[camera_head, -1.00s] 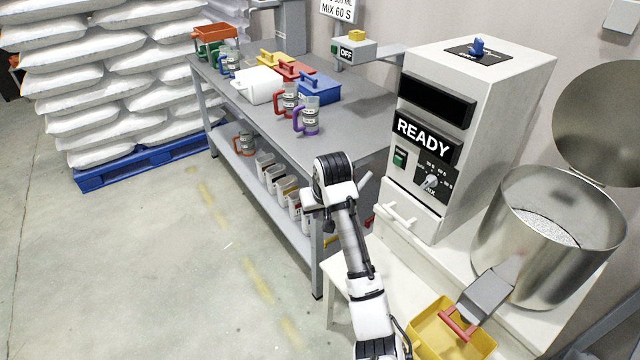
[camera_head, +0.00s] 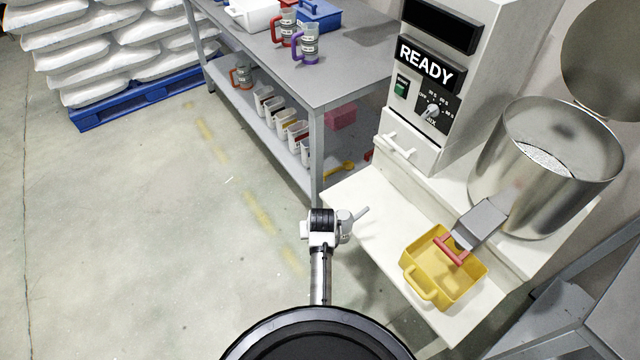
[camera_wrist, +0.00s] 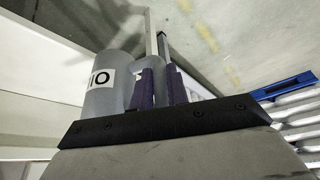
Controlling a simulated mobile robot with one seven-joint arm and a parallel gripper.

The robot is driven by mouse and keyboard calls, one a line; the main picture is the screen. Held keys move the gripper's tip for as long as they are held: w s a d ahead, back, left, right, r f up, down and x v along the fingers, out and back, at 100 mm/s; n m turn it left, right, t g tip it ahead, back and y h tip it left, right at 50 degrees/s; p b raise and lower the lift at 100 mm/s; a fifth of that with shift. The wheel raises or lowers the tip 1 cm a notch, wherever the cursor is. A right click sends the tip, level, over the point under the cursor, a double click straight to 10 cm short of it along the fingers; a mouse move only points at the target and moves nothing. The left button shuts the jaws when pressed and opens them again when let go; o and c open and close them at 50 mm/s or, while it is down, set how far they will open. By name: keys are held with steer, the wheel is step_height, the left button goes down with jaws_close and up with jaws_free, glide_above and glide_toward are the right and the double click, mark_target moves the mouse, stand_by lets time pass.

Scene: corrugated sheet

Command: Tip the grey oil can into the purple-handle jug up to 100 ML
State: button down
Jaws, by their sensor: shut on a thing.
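The grey oil can (camera_wrist: 103,95) shows in the wrist view with part of a black-on-white label. My gripper (camera_wrist: 160,85) is shut on it, its purple-tinted fingers against the can's side. In the head view the can (camera_head: 346,222), with a thin spout pointing up and right, is beside my gripper, in the air between the workbench and the white stand. The purple-handle jug (camera_head: 309,42) stands upright on the grey workbench, well beyond and apart from the can. Its fill level is too small to read.
The grey workbench (camera_head: 350,78) holds a red-handle jug (camera_head: 286,25) and a blue box (camera_head: 320,15). Several containers stand on its lower shelf. A mixer reading READY (camera_head: 427,62), a steel drum (camera_head: 490,170) and a yellow bin (camera_head: 420,260) are at right. Floor at left is clear.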

steer(key=s+f+b, duration=0.2)
steer(key=s+f, duration=0.2)
steer(key=f, duration=0.5)
steer(key=s+a+f+b, duration=0.1)
steer(key=s+f+b, duration=0.2)
steer(key=f, duration=0.7)
steer(key=shift+s+m, duration=0.3)
steer(key=shift+s, duration=0.15)
